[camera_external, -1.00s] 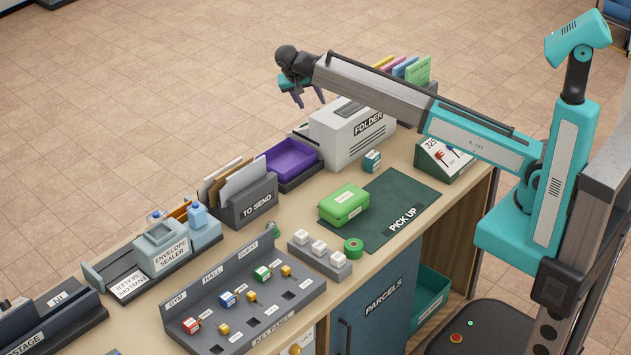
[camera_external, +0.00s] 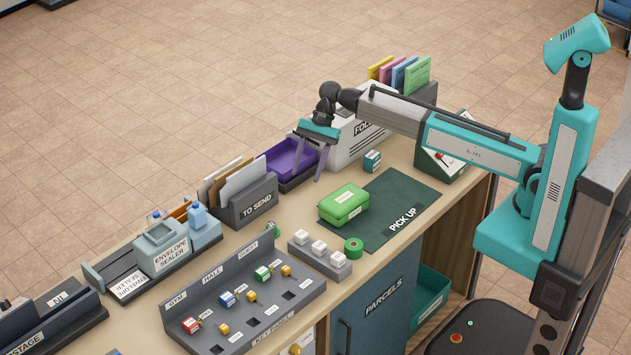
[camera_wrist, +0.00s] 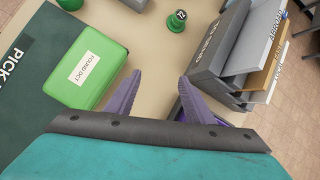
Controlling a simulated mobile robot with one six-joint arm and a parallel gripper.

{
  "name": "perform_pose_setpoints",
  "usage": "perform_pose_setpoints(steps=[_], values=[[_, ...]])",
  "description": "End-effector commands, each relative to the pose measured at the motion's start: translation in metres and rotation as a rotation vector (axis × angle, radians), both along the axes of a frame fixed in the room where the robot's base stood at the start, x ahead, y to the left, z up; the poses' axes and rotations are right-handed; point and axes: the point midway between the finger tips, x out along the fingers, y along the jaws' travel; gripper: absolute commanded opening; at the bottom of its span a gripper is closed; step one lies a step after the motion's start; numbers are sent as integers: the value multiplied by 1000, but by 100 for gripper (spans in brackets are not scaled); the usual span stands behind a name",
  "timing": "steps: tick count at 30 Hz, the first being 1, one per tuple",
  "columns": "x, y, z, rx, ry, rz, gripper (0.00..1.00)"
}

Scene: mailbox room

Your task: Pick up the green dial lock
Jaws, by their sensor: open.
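The small green dial lock (camera_external: 272,229) stands on the counter between the "TO SEND" holder and the white blocks' tray. In the wrist view the dial lock (camera_wrist: 177,20) is near the top, a dark green round shape with a dark face and white marks. My gripper (camera_external: 307,174) is open and empty above the counter, near the purple tray. In the wrist view its fingers (camera_wrist: 160,76) are spread, with bare counter between them and the lock farther out beyond the tips.
A green box (camera_external: 343,205) sits on the dark "PICK UP" mat (camera_external: 412,190). The "TO SEND" holder (camera_external: 247,204) stands left of it. A tray of white blocks (camera_external: 318,257), a green tape roll (camera_external: 353,245) and the key panel (camera_external: 245,315) are nearer. Bare counter lies around the lock.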

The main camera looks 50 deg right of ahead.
Motion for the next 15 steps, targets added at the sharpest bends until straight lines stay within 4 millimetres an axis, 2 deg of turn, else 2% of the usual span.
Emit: perform_pose_setpoints(steps=[1, 6, 15], values=[[-7, 5, -13, 50, 20, -31, 48], [-19, 27, -28, 228, 94, -141, 48], [-28, 48, -34, 468, 221, -311, 48]])
